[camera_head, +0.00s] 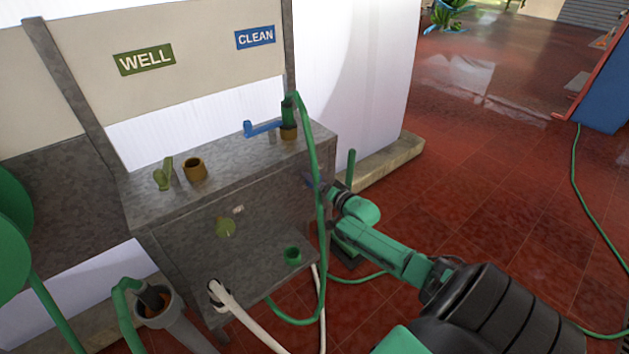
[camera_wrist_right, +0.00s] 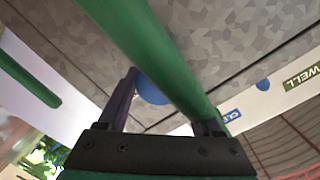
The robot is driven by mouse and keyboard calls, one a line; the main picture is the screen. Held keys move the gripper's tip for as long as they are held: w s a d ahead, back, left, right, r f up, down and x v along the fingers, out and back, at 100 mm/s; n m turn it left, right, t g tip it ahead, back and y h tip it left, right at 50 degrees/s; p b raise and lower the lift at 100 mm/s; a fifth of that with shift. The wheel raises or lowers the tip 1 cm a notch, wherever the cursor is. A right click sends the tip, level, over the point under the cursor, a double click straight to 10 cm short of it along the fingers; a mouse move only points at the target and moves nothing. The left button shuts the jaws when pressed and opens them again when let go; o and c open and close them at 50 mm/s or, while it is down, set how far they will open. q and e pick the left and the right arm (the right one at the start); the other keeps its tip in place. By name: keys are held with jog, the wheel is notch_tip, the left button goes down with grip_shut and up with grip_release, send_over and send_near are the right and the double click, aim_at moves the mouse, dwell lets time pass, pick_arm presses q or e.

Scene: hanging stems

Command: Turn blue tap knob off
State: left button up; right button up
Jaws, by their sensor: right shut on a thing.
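The blue tap knob (camera_wrist_right: 150,90) shows as a rounded blue shape between the fingers of my right gripper (camera_wrist_right: 165,115) in the wrist view. The green hose (camera_wrist_right: 165,60) crosses in front and hides part of it. In the head view my right gripper (camera_head: 318,188) is at the right end of the metal cabinet's front, beside the hanging hose (camera_head: 322,190). The knob is mostly hidden there by gripper and hose. The gripper is shut on the knob; its turn angle cannot be told. My left gripper is out of view.
The metal cabinet (camera_head: 190,245) carries a blue lever (camera_head: 262,129) below the CLEAN sign (camera_head: 255,37) and a green handle (camera_head: 163,172) below the WELL sign (camera_head: 145,58). Open red tiled floor (camera_head: 500,190) lies right.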

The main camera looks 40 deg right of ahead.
jog(key=o, duration=1.3)
jog(key=shift+o, duration=0.2)
jog(key=s+r+p, duration=0.1)
jog(key=s+p, duration=0.2)
jog(key=s, duration=1.1)
jog(key=shift+s+a+r, duration=0.15)
jog(key=shift+s+r, duration=0.1)
